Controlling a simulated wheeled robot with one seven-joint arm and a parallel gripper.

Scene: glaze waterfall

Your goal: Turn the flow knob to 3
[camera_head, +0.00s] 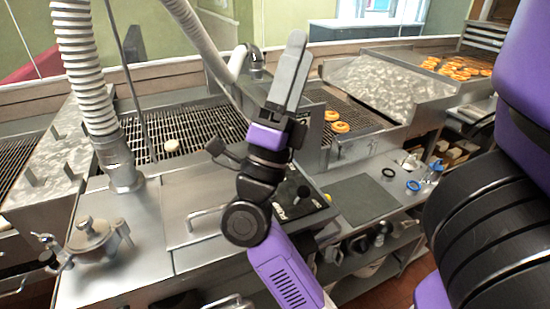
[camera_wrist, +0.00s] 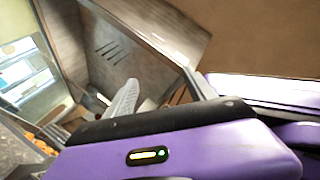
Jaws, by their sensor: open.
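A dark control panel (camera_head: 298,206) with pale lettering lies on the steel counter, partly hidden behind my arm. A small black knob (camera_head: 303,191) stands on this panel and looks like the flow knob; its pointer and numbers are too small to read. In the wrist view a grey finger (camera_wrist: 124,103) shows; the knob and panel are not visible there.
A ribbed hose (camera_head: 83,75) rises at left. A grey mat (camera_head: 368,199) and blue rings (camera_head: 413,186) are at right. A steel lid handle (camera_head: 205,214) protrudes left.

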